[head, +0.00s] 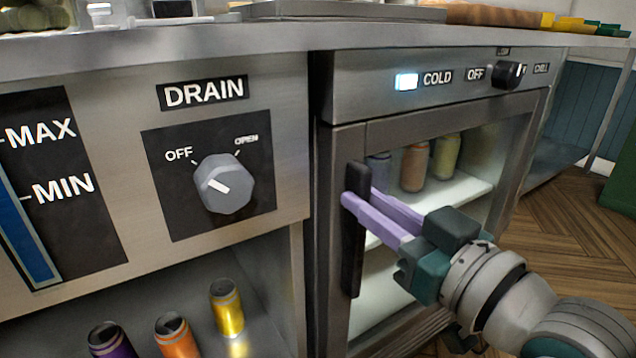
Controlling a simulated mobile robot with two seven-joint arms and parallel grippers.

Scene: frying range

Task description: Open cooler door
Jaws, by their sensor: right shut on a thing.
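The cooler door (440,126) is a steel-framed glass door under a panel marked COLD and OFF. It looks closed, roughly flush with the cabinet front; a small gap cannot be told. Its black vertical handle (354,262) is on the door's left side. My right gripper (358,196) reaches in from the lower right, with its purple fingers shut on the upper part of the handle. The fingers hide part of the handle, and the arm covers the lower right of the door. My left gripper is not in view.
Several cans (414,167) stand on a shelf behind the glass. A drain knob (222,184) is on the panel to the left, above an open shelf with coloured cans (227,307). A steel counter (280,37) runs above. Wooden floor (570,215) lies clear at right.

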